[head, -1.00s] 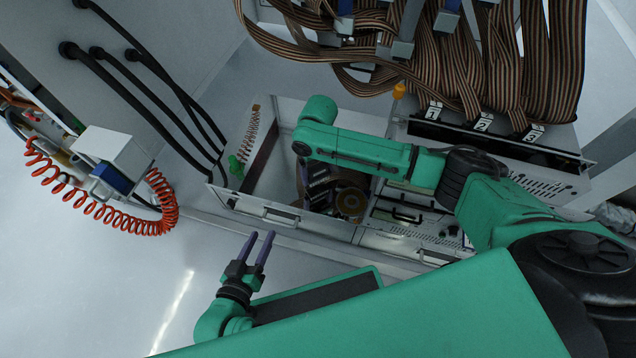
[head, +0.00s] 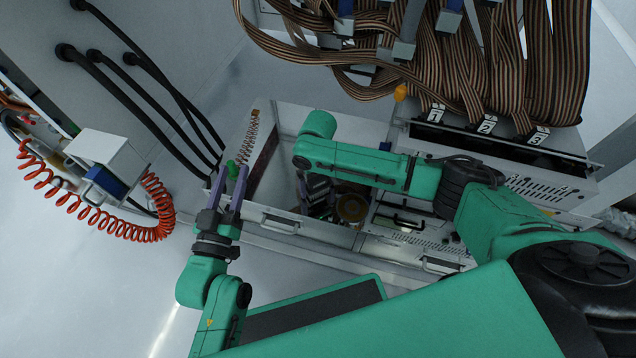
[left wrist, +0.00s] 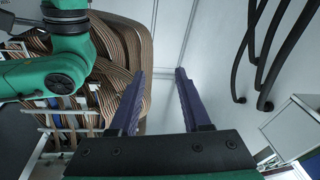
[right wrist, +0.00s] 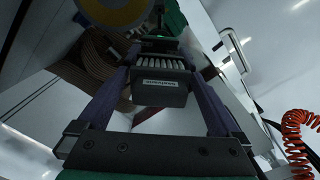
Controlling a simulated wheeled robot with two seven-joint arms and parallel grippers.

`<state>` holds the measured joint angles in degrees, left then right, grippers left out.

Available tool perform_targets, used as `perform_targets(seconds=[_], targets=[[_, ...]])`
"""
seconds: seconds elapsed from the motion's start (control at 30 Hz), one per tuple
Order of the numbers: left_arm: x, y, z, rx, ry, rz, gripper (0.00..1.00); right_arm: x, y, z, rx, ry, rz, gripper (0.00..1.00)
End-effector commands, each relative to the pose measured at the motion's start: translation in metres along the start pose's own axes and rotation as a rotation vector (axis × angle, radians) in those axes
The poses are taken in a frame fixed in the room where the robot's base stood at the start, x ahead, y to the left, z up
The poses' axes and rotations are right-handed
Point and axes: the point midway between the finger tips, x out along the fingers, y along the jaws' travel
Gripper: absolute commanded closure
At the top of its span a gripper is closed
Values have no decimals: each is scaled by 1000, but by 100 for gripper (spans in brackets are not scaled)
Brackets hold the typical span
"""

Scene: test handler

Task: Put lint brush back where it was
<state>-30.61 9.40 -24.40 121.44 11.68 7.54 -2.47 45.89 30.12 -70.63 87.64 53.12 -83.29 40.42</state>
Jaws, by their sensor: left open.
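A black brush-like block with pale bristles and a white label, which looks like the lint brush (right wrist: 160,87), sits between the two fingers of my right gripper (right wrist: 163,68) in the right wrist view. The fingers lie close along both its sides; whether they press on it I cannot tell. In the head view my right gripper (head: 312,188) points down into the open bin (head: 285,221), partly hidden by my arm.
A yellow-brown roll (head: 351,207) lies in the bin. A panel with handles (head: 408,216) stands right of it. Striped ribbon cables (head: 480,70) hang above. Black hoses (head: 150,95) and a red coiled hose (head: 100,230) are at the left.

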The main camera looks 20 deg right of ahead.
Motion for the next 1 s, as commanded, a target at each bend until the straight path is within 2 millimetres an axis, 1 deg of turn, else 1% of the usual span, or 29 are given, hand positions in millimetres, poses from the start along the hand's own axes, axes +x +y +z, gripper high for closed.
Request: perform_targets(seconds=[0.27, 0.37, 0.47, 0.6, 0.77, 1.0], targets=[[0, 0, 1, -4, -7, 0, 52, -2, 0, 0, 0, 0, 0, 0], [-3, 1, 8, -12, -33, -3, 52, -5, 0, 0, 0, 0, 0, 0], [-13, 1, 26, -29, -86, -12, 52, -9, 0, 0, 0, 0, 0, 0], [-31, 2, 58, -56, -181, -24, 52, -13, 0, 0, 0, 0, 0, 0], [-51, 4, 84, -78, -269, -32, 52, -19, 0, 0, 0, 0, 0, 0], [-85, 9, 122, -115, -398, -45, 52, -27, 0, 0, 0, 0, 0, 0]])
